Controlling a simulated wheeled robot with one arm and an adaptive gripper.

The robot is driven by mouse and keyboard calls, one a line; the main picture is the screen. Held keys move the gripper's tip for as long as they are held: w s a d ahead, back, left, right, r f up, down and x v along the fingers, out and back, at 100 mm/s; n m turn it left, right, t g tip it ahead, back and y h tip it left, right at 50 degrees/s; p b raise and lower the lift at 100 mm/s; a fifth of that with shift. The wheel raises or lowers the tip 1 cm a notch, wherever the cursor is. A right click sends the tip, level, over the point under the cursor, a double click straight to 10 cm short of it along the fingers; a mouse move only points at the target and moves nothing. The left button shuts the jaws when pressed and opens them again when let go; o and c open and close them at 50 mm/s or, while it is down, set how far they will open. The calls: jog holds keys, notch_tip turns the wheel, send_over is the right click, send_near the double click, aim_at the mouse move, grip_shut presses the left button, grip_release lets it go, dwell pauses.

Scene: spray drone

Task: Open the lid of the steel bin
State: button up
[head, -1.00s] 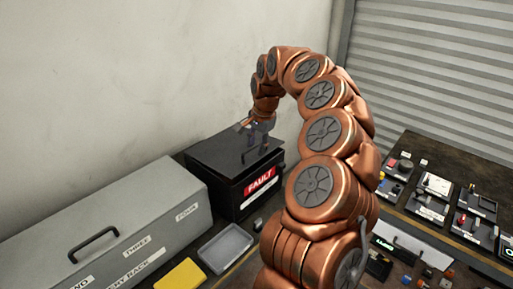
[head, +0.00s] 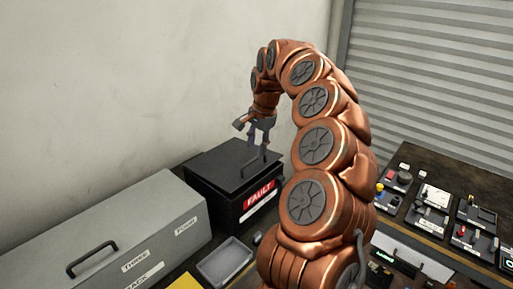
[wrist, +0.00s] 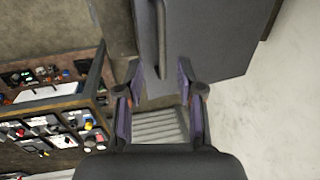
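The steel bin appears as a dark box with a red FAULT label (head: 257,195) on its front, against the wall. Its dark lid (head: 222,160) lies flat and looks closed. A bar handle (head: 256,164) stands near the lid's front edge. My gripper (head: 259,142) is above the lid, close over the handle, with a small gap. In the wrist view, my gripper (wrist: 160,70) has its two fingers spread apart with nothing between them. The handle (wrist: 162,40) shows just beyond the fingertips, roughly in line with the gap, on the lid (wrist: 215,40).
A grey tray (head: 224,262) and a yellow tray (head: 180,283) lie in front. A table with several small devices (head: 430,205) is at right. A wall rises behind the bin.

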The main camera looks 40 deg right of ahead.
jog(key=shift+r, duration=0.75)
jog(key=shift+f+b, duration=0.15)
jog(key=shift+b, duration=0.3)
jog(key=shift+c, duration=0.4)
jog(key=shift+s, duration=0.1)
jog(key=shift+c, duration=0.8)
jog(key=f+m+b, duration=0.1)
jog(key=s+d+f+m+t+y+b, duration=0.1)
jog(key=m, duration=0.1)
jog(key=s+d+f+m+t+b, duration=0.1)
jog(key=m+b, duration=0.1)
jog(key=shift+s+d+f+y, duration=0.2)
jog(key=shift+d+f+y, duration=0.05)
jog(key=shift+y, duration=0.05)
grip_shut()
jog(key=m+t+b, duration=0.6)
jog(key=m+b, duration=0.1)
jog(key=m, duration=0.6)
send_near(257, 164)
jog(key=shift+p+x, duration=1.2)
jog(key=shift+x, duration=1.6)
